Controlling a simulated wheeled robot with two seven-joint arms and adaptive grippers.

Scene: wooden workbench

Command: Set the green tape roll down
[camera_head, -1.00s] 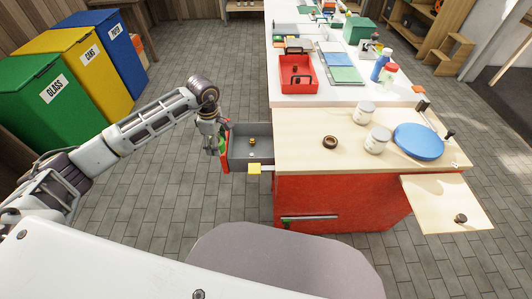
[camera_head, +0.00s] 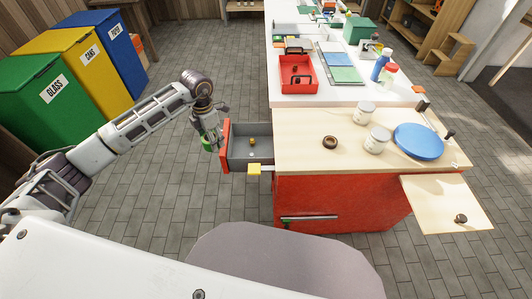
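The green tape roll (camera_head: 207,146) shows as a small green shape at the fingers of my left gripper (camera_head: 209,142). The gripper appears shut on it, though the fingers are small and partly hidden. It hangs in the air just left of the red front (camera_head: 225,147) of an open drawer, apart from it. My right gripper is not in view.
The benchtop's left part is clear. Bins stand at far left.

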